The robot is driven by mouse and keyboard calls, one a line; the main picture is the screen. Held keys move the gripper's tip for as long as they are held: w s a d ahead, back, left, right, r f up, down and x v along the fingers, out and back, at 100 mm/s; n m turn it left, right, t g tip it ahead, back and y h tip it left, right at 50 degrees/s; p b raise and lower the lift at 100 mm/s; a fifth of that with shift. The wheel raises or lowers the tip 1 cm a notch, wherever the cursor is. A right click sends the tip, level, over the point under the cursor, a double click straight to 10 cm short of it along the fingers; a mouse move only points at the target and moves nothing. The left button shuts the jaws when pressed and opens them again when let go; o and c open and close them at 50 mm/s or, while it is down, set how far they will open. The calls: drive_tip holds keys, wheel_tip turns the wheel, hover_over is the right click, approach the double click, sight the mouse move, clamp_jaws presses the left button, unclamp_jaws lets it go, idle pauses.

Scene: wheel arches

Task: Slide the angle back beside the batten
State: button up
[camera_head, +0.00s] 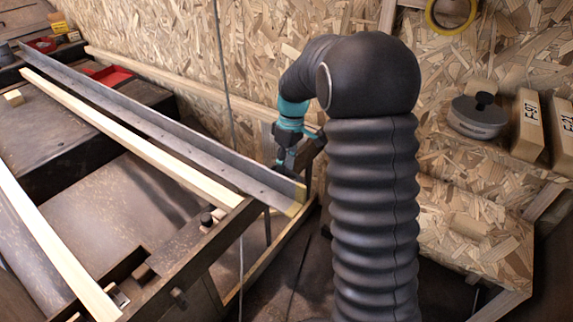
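The angle (150,124) is a long grey metal strip with an upright flange. It runs from the back left to the near right over a dark frame, and its near end has a yellowish mark. The batten (125,134) is a pale wooden strip lying left of the angle and roughly parallel to it, with a narrow gap showing at the near end. My gripper (287,158) is behind the angle's near end, pointing down. Its fingertips are partly hidden by the angle, so I cannot tell whether it touches it or is open.
A second pale batten (55,248) lies at the left. A wood chip wall (270,55) stands close behind the angle. Red trays (110,75) and a small wood block (14,97) sit at the back left. A thin cable hangs in front. A shelf with a round grey object (478,117) is at the right.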

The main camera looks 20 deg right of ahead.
wheel_tip(320, 180, up, 12)
drive_tip(key=w+d, duration=0.1)
drive_tip(key=shift+w+d, duration=0.25)
drive_tip(key=shift+d, duration=0.05)
idle(0.4)
drive_tip(key=shift+f, duration=0.1)
drive_tip(key=s+f+m+t, duration=0.1)
drive_tip(key=s+f+m, duration=0.2)
drive_tip(key=s+m, duration=0.25)
drive_tip(key=s+a+r+m+t+p, duration=0.1)
drive_tip(key=s+r+t+p, duration=0.1)
drive_tip(key=s, duration=1)
drive_tip(key=s+a+r+m+t+h+p, duration=0.1)
drive_tip(key=s+r+t, duration=0.3)
drive_tip(key=s, duration=0.8)
drive_tip(key=shift+s+a+r+m+h+p, duration=0.35)
drive_tip(key=shift+r+p, duration=0.4)
drive_tip(key=shift+r, duration=0.6)
